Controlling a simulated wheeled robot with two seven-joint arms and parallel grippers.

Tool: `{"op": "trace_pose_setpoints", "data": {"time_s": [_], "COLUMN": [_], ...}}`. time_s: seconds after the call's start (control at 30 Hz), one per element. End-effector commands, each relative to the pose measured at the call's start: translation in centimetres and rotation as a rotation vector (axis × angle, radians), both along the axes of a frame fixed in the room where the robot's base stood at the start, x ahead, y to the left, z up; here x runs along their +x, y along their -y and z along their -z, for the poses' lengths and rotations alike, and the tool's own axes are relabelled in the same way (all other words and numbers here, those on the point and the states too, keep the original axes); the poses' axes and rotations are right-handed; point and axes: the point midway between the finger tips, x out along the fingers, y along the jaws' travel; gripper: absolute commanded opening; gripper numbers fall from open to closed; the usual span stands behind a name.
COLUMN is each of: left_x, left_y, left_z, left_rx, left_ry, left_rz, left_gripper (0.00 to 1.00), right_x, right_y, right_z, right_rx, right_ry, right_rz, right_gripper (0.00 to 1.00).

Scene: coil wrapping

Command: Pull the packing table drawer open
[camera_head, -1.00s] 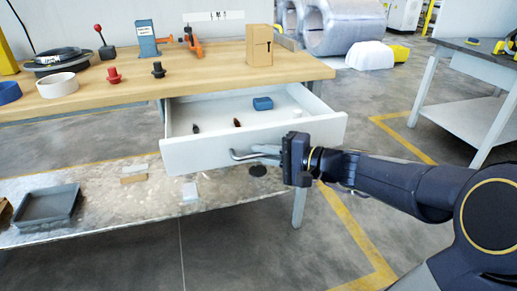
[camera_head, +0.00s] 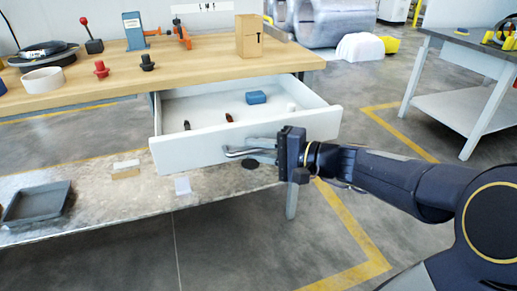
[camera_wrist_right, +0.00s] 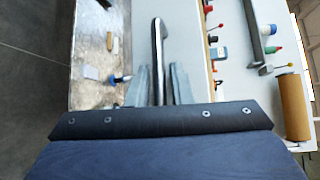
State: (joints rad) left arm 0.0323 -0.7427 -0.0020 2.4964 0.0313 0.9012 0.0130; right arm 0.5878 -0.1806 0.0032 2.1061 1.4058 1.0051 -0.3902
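The packing table drawer (camera_head: 195,152) is white and stands well out from under the wooden table top, its inside in view. My right gripper (camera_head: 268,150) is at the metal bar handle (camera_head: 235,151) on the drawer front. A blue block (camera_head: 256,97), two small dark items (camera_head: 229,117) and a small white item (camera_head: 291,107) lie in the drawer. My left gripper is not in view.
The table top (camera_head: 200,62) carries a cardboard box (camera_head: 249,36), red and black knobs, and a white ring (camera_head: 42,80). A lower shelf (camera_head: 130,205) holds a grey tray (camera_head: 37,203). Open floor lies in front, and another table (camera_head: 470,50) stands at right.

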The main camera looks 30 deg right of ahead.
Motion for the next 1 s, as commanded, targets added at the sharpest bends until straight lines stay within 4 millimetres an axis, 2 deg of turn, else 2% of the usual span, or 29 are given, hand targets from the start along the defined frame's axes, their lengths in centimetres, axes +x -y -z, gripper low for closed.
{"op": "trace_pose_setpoints", "data": {"time_s": [0.13,0.5,0.67,1.0], "left_x": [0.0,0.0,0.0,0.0], "left_y": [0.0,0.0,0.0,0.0], "left_z": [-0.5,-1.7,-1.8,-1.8], "left_rx": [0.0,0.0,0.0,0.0], "left_ry": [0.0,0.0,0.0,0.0], "left_rz": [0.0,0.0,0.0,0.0], "left_gripper": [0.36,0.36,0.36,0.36], "right_x": [-1.0,-5.9,-6.5,-6.5], "right_y": [0.8,3.8,4.1,4.1], "right_z": [-0.3,-1.1,-1.1,-1.1], "right_rx": [-0.001,-0.001,0.0,0.0], "right_ry": [0.0,0.0,0.0,0.0], "right_rz": [0.004,0.004,0.002,0.001], "right_gripper": [0.2,0.2,0.2,0.2]}}
